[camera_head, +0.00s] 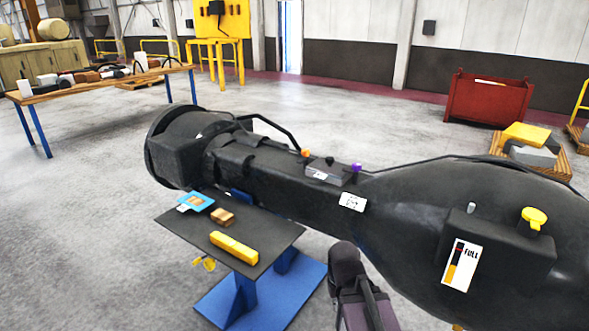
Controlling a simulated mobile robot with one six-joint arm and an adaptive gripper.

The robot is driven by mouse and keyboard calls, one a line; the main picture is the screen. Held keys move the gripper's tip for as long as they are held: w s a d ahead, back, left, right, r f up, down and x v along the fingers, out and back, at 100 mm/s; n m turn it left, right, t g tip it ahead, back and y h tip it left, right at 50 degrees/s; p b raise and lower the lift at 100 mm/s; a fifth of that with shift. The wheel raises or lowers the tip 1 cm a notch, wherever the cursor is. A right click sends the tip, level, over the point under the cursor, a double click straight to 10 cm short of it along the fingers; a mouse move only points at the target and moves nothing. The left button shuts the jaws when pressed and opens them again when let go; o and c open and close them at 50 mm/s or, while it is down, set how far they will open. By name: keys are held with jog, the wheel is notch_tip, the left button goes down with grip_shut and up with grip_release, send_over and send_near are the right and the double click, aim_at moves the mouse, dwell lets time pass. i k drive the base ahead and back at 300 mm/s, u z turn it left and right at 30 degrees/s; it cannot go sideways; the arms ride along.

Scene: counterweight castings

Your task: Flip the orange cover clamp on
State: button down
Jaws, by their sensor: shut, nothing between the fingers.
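A small orange piece (305,153), which looks like the orange cover clamp, sits at the left end of a small grey box (325,173) on top of a long black machine body (270,185). It is too small to tell whether it is flipped on or off. A black knob (329,161) and a purple piece (357,167) sit to its right on the same box. A dark arm part, seemingly mine, rises at the bottom centre, in front of the machine and well below the box. No gripper fingers can be made out.
A dark side table (270,233) with a yellow block (234,247) stands in front of the machine, on a blue base (215,305). A yellow cap (534,216) and a FULL gauge label (461,265) are at right. Open floor lies at left.

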aim_at(306, 153)
jog(key=k, duration=0.7)
jog(key=u, duration=0.4)
jog(key=i, duration=1.55)
jog(key=z, duration=0.4)
